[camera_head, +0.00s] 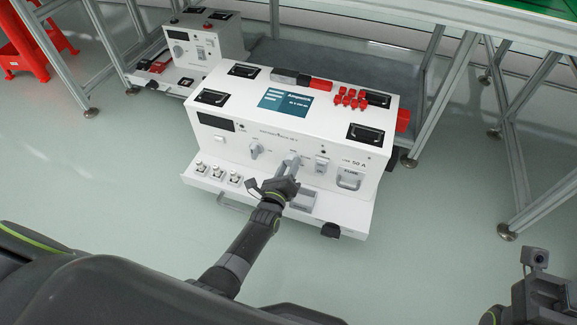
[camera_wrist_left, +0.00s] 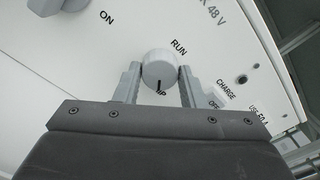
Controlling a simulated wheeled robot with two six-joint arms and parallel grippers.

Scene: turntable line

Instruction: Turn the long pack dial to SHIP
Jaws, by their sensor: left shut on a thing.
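The long pack dial (camera_wrist_left: 160,66) is a round grey knob on the white front panel, close up in the left wrist view. RUN is printed above right of it; below it a label ending in "IP" is partly hidden. The knob's black mark points down at that label. My left gripper (camera_wrist_left: 157,76) is shut on the knob, one finger on each side. In the head view my left gripper (camera_head: 289,171) reaches the front panel of the white unit (camera_head: 228,118) and mostly hides the dial. My right wrist (camera_head: 540,292) is at the lower right; its fingers do not show.
A second grey knob (camera_head: 256,150) is left of my gripper, beside ON in the wrist view. A switch (camera_head: 321,164) and a fuse handle (camera_head: 349,179) are to the right. Several small connectors (camera_head: 218,175) line the lower ledge. A smaller white unit (camera_head: 200,45) stands behind.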

